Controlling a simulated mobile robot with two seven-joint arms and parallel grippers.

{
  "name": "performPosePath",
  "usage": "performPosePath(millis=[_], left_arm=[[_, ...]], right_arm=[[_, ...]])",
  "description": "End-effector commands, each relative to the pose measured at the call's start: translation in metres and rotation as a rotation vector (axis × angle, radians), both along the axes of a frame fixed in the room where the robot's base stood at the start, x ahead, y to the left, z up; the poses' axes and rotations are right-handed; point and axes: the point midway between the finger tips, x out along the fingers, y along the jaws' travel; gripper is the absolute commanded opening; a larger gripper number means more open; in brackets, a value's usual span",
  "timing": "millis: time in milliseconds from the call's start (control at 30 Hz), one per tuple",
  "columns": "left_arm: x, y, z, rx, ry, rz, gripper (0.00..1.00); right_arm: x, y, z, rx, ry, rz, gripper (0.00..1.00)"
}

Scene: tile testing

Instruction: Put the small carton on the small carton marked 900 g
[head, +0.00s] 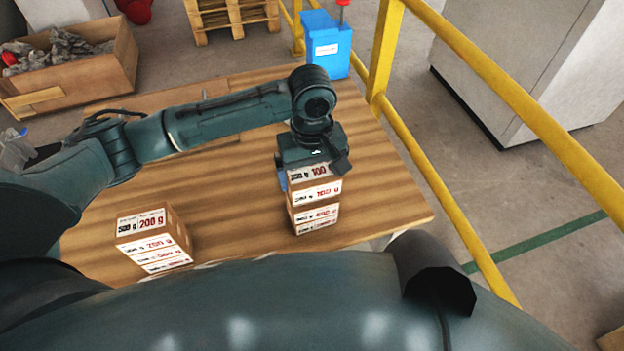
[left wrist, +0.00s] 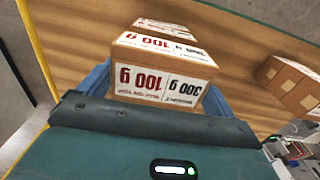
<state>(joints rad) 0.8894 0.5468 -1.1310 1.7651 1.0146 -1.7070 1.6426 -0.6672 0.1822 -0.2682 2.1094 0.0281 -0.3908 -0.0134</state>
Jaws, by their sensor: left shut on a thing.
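My left gripper (head: 312,160) is shut on a small brown carton (head: 316,188) with white labels reading 100 g. The same carton shows large between the blue fingers in the left wrist view (left wrist: 160,75), where its label also reads 300 g. Directly below it in the head view is another small carton (head: 316,216), standing on the table near its front right edge. The lower carton's marking is too small to read surely. The two look lined up and very close; I cannot tell whether they touch. My right gripper is not in view.
A carton stack marked 200 g (head: 153,240) stands at the table's front left. The wooden table (head: 240,205) is clear between. A yellow railing (head: 420,150) runs along the right. A blue bin (head: 328,45) and an open box of grey pieces (head: 75,75) stand behind.

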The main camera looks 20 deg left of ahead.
Motion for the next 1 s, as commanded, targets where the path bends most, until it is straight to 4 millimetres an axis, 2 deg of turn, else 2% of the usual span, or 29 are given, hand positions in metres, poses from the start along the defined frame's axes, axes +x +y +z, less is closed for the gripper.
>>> performPosePath(millis=[100, 200, 533, 567, 600, 667, 900, 1000], left_arm=[[-0.001, 0.001, -0.019, 0.002, 0.003, 0.000, 0.59], [0.000, 0.000, -0.028, 0.000, 0.001, -0.001, 0.59], [0.000, 0.000, -0.029, 0.001, 0.001, -0.001, 0.59], [0.000, 0.000, -0.030, 0.002, 0.001, -0.001, 0.92], [0.000, 0.000, -0.030, 0.001, 0.001, -0.001, 0.96], [0.000, 0.000, -0.030, 0.001, 0.001, -0.001, 1.00], [0.000, 0.000, -0.030, 0.001, 0.001, -0.001, 1.00], [0.000, 0.000, -0.022, -0.001, -0.001, 0.000, 1.00]], right_arm=[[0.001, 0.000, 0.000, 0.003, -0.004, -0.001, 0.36], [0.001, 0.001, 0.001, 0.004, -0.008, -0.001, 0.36], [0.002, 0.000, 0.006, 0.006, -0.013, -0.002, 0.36], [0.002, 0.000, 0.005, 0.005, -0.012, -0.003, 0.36], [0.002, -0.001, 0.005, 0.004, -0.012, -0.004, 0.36], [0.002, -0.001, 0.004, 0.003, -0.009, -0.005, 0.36], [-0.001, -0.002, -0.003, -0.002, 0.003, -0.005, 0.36], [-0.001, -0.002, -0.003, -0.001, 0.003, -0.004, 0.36]])
